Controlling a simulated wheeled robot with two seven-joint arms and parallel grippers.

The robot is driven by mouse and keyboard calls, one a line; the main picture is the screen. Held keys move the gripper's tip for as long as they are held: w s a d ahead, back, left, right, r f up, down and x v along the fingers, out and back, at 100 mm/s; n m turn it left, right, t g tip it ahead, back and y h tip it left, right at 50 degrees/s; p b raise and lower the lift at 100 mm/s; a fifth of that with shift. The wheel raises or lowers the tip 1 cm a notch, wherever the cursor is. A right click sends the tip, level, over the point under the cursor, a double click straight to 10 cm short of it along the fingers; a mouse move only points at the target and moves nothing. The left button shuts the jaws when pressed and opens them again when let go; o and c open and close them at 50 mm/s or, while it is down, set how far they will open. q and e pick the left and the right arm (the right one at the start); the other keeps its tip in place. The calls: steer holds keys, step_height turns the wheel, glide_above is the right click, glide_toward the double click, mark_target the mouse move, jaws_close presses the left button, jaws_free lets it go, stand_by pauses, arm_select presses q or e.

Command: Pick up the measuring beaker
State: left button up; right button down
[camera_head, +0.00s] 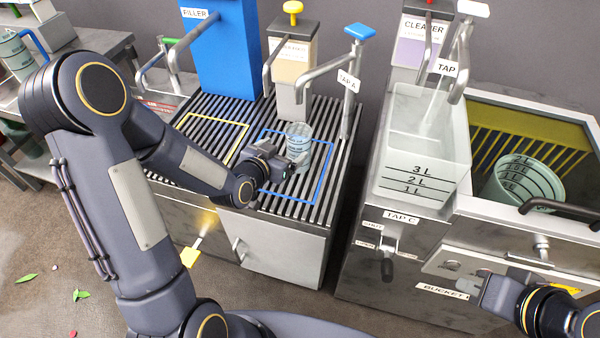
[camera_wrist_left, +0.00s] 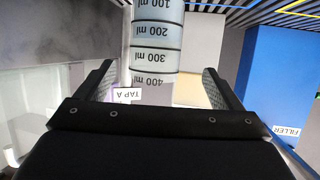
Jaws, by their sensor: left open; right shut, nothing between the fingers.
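The measuring beaker (camera_head: 299,132) is a small clear blue-tinted cup. It stands upright on the slatted grate, inside the blue outlined square. In the left wrist view the beaker (camera_wrist_left: 157,38) shows ml marks from 100 to 400 and lies ahead, between the lines of the two fingers. My left gripper (camera_head: 294,166) is open, in front of the beaker and low against it. In the left wrist view a gap shows on both sides between the fingers (camera_wrist_left: 157,78) and the beaker. My right gripper (camera_head: 488,296) is shut and empty at the lower right, by the bucket label.
Tap A (camera_head: 350,85) rises just right and behind the beaker. A beige dispenser (camera_head: 292,75) and the blue filler (camera_head: 220,55) stand behind. The yellow outlined square (camera_head: 240,130) is empty. A clear tank (camera_head: 420,150) and a green-tinted bucket (camera_head: 525,180) are at right.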

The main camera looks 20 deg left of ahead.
mark_target(304, 136)
arm_select(q)
steer(key=shift+w+d+f, duration=0.3)
steer(key=shift+w+f, duration=0.15)
steer(key=shift+w, duration=0.1)
steer(key=x, duration=0.6)
steer(key=shift+w+d+r, duration=0.2)
steer(key=shift+w+d, duration=0.1)
steer(key=shift+w, duration=0.05)
steer(key=c, duration=1.3)
steer(key=shift+r, duration=0.1)
